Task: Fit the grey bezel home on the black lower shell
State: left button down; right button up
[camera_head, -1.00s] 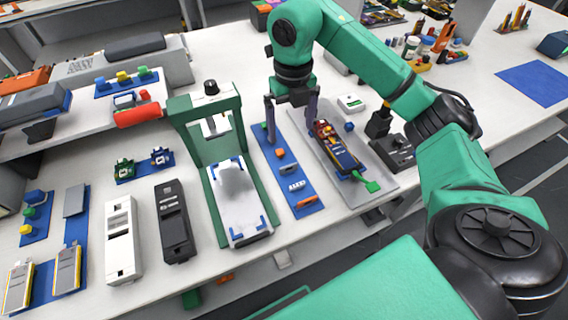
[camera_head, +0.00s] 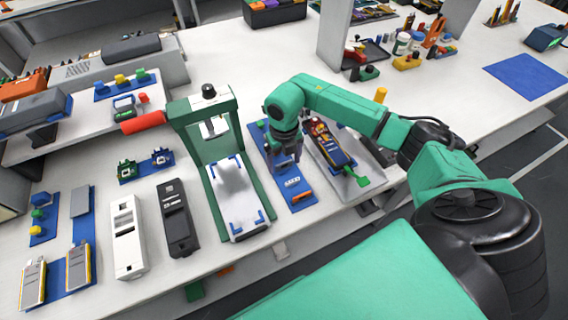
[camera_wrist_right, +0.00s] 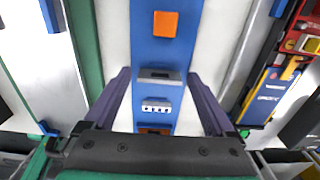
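The grey bezel (camera_wrist_right: 160,76) is a small bar with a dark slot, lying on a blue mat (camera_wrist_right: 147,50) in the right wrist view. My right gripper (camera_wrist_right: 158,75) is open, its two dark fingers on either side of the bezel and apart from it. In the head view the right gripper (camera_head: 285,162) is over the mat and hides the bezel. My left gripper is not in view.
An orange block (camera_wrist_right: 165,24) and a white connector strip (camera_wrist_right: 157,107) lie near the bezel on the mat. A green press frame (camera_head: 210,140) stands left of the gripper. A black case (camera_head: 178,222) and a white case (camera_head: 127,235) lie further left.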

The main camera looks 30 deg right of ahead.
jog(key=c, duration=1)
jog(key=shift+r, duration=0.1)
